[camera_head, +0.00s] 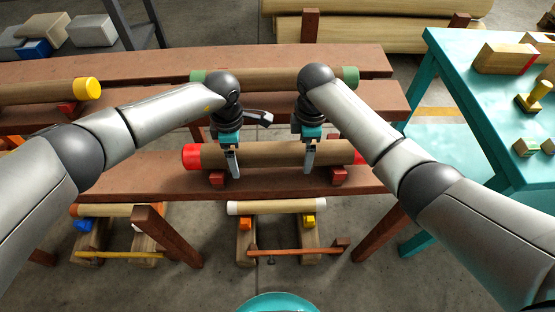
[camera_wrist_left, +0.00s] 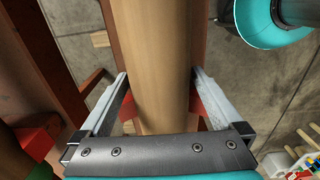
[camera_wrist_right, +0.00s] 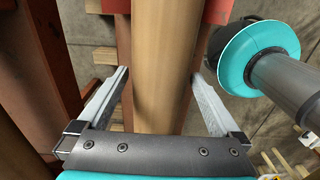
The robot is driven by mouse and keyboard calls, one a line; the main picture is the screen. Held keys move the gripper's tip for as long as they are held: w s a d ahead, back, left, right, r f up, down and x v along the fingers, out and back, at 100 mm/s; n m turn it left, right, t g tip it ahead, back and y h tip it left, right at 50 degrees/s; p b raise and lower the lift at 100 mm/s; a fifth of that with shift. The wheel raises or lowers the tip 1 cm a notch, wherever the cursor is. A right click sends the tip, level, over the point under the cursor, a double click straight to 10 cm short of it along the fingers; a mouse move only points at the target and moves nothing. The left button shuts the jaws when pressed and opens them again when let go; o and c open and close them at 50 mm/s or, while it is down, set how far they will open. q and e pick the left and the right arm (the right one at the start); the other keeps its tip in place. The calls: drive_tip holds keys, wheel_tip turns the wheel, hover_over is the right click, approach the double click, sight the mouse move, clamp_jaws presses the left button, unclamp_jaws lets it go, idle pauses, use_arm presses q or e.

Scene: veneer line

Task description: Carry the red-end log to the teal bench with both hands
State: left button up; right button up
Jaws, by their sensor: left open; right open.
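The red-end log (camera_head: 270,154) lies across red blocks on the near plank of the brown rack, with a red end at left and right. My left gripper (camera_head: 233,172) is open above its left part; in the left wrist view the log (camera_wrist_left: 165,60) runs between the two apart fingers (camera_wrist_left: 162,90). My right gripper (camera_head: 309,168) is open over its right part; in the right wrist view the log (camera_wrist_right: 160,60) passes between the fingers (camera_wrist_right: 161,82), with gaps on both sides. The teal bench (camera_head: 466,100) stands at the right.
A green-end log (camera_head: 275,77) lies behind on the rack (camera_head: 150,63). A yellow-end log (camera_head: 45,92) is at left. A white-end log (camera_head: 277,207) lies low in front. The bench holds a wood block (camera_head: 500,58) and a yellow stamp-like piece (camera_head: 535,97).

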use_arm(q)
wheel_tip(320, 180, up, 12)
drive_tip(key=shift+f, duration=0.1)
use_arm(e)
drive_tip(key=shift+r, duration=0.1)
wheel_tip(320, 180, up, 12)
idle(0.7)
idle(0.4)
